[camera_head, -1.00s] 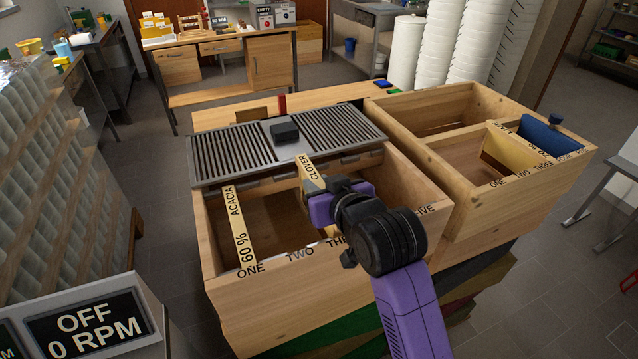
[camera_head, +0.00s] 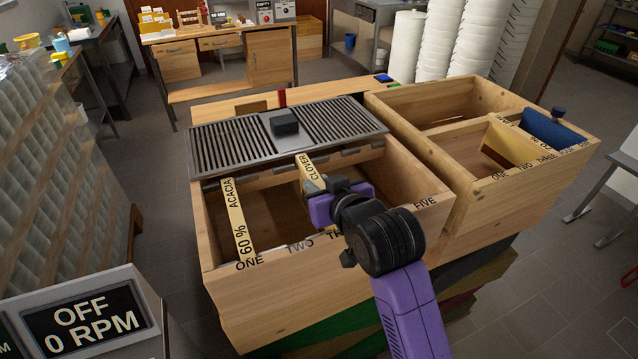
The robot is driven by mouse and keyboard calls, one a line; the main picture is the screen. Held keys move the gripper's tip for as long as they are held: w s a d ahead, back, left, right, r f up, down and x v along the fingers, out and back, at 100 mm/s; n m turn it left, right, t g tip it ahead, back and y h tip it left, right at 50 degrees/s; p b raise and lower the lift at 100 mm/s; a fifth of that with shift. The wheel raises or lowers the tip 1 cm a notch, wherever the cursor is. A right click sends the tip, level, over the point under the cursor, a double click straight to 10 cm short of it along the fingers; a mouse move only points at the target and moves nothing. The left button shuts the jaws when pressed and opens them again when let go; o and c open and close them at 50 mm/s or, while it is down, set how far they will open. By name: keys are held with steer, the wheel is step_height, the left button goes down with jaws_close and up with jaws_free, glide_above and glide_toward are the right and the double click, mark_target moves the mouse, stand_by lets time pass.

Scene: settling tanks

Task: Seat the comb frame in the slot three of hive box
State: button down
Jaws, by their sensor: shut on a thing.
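The comb frame labelled CLOVER (camera_head: 308,168) is inside the front compartment of the wooden hive box (camera_head: 320,290). Its pale top bar reaches from the back rim toward the front; my gripper hides its near end. My gripper (camera_head: 335,200), with purple fingers, is shut on this frame near the front wall. The front rim reads ONE, TWO, a partly hidden THREE, and FIVE; my wrist covers the part between THREE and FIVE. The frame's far end lies near the middle of the back rim. I cannot tell whether it rests in slot three.
A frame labelled ACACIA 60 % (camera_head: 238,225) lies across slot one. A second wooden box (camera_head: 480,215) adjoins at right, holding a yellow frame (camera_head: 508,143) and a blue item (camera_head: 553,131).

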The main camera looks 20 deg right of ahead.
steer(key=shift+f+b, duration=0.35)
steer(key=shift+f, duration=0.25)
steer(key=c, duration=1.2)
jaws_free()
steer(key=shift+o, duration=0.4)
steer(key=shift+f, duration=0.15)
steer(key=v, duration=0.7)
steer(key=shift+s+b, duration=0.15)
steer(key=shift+b, duration=0.15)
steer(key=shift+s+r, duration=0.25)
steer(key=shift+r, duration=0.05)
